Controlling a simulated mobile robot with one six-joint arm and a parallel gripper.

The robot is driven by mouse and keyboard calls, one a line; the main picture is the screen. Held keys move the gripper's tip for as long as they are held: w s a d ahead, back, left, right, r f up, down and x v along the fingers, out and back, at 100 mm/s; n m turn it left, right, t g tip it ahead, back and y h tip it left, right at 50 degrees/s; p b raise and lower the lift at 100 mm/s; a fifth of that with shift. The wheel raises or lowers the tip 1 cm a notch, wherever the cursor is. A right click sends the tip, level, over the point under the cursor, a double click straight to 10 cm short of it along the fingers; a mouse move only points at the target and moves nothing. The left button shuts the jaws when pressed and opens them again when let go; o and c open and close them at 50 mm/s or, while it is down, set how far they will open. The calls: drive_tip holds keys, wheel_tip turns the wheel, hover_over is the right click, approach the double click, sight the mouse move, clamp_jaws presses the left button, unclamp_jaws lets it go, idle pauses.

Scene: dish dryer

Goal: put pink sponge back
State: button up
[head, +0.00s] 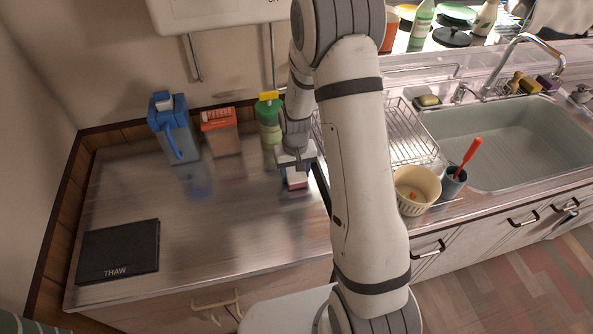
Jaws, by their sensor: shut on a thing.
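The pink sponge (297,181) shows as a small pink and pale block at the tip of my gripper (296,168). My gripper points down over the right part of the steel counter (215,240) and is shut on the sponge. The sponge is partly hidden by the gripper. I cannot tell whether it touches the counter.
A blue jug (172,130), an orange-brown carton (221,132) and a green bottle (268,120) stand along the back wall. A black THAW board (118,252) lies at left. Right of my arm are a wire rack (408,135), a cream bowl (416,188), a blue cup (453,182) and the sink (500,145).

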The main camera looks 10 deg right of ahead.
drive_tip(key=shift+f, duration=0.2)
drive_tip(key=o, duration=1)
drive_tip(key=shift+r, duration=0.15)
wheel_tip(320, 180, up, 12)
drive_tip(key=s+r+t, duration=0.1)
drive_tip(key=s+r, duration=0.3)
drive_tip(key=s, duration=0.3)
drive_tip(key=s+r+t, duration=0.1)
drive_tip(key=s+r, duration=0.4)
drive_tip(key=s, duration=0.2)
drive_tip(key=s+r+t, duration=0.1)
drive_tip(key=s+r, duration=0.4)
drive_tip(key=s, duration=0.2)
drive_tip(key=shift+s+d+b, duration=0.15)
drive_tip(key=shift+d+b, duration=0.2)
